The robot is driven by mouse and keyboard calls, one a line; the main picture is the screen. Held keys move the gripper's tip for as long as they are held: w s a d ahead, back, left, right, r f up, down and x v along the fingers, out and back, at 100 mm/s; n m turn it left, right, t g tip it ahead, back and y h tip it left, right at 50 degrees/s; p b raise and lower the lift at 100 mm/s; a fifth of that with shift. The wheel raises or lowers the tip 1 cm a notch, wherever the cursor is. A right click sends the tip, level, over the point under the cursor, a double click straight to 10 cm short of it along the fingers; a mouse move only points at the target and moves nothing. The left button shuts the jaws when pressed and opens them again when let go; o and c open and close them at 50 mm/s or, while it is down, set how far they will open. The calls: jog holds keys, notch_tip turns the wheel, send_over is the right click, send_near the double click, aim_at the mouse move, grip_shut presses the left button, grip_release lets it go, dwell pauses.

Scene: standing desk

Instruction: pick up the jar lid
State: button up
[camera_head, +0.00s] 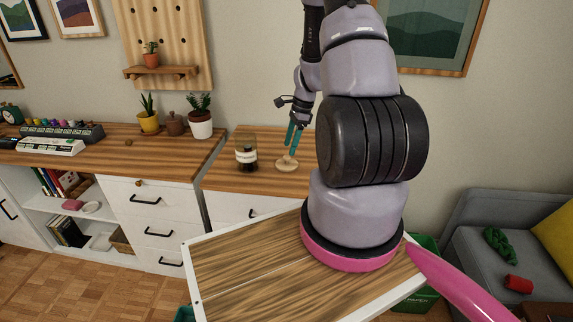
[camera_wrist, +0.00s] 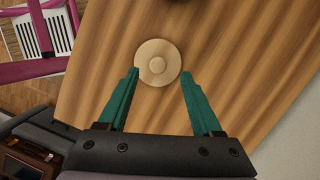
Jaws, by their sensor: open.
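In the head view the lid (camera_head: 286,164) lies to the right of a glass jar (camera_head: 246,154) with a white label and dark contents. My gripper (camera_wrist: 159,76) is open, its two teal fingers pointing toward the lid, one toward each side of it. In the head view my gripper (camera_head: 293,138) is just above the lid. Nothing is held between the fingers. The exact height of the fingertips over the desk is hard to tell.
A dark round shape at the wrist view's top edge is only partly visible. The left counter holds a yellow plant pot (camera_head: 149,122), a brown pot (camera_head: 174,124), a white pot (camera_head: 201,124) and a keyboard (camera_head: 51,147).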

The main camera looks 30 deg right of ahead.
aim_at(287, 156)
jog(key=x, duration=0.4)
jog(key=shift+s+r, duration=0.1)
grip_shut()
